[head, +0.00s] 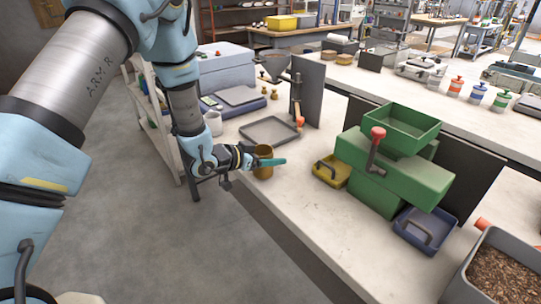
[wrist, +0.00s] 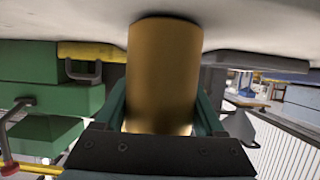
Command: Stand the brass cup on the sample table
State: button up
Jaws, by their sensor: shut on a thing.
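The brass cup (head: 262,173) is upright at the left edge of the long pale-topped table (head: 290,205). My gripper (head: 270,162) is shut around the cup's side, with a teal finger across it. In the wrist view, the brass cup (wrist: 165,65) stands between the two green fingers, and the view is upside down. Its base meets or nearly meets the pale tabletop (wrist: 165,14); I cannot tell if it bears on it. The cup's inside is not visible.
A grey tray (head: 271,131) lies behind the cup. A yellow scoop bin (head: 332,172) and green machine (head: 390,165) stand to the right, with a blue bin (head: 424,230) in front. A white mug (head: 213,122) is behind my gripper.

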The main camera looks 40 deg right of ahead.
jog(key=shift+f, duration=0.1)
jog(key=shift+f, duration=0.15)
jog(key=o, duration=1.4)
jog(key=shift+r, duration=0.35)
jog(key=b+v, duration=0.3)
jog(key=v, duration=0.9)
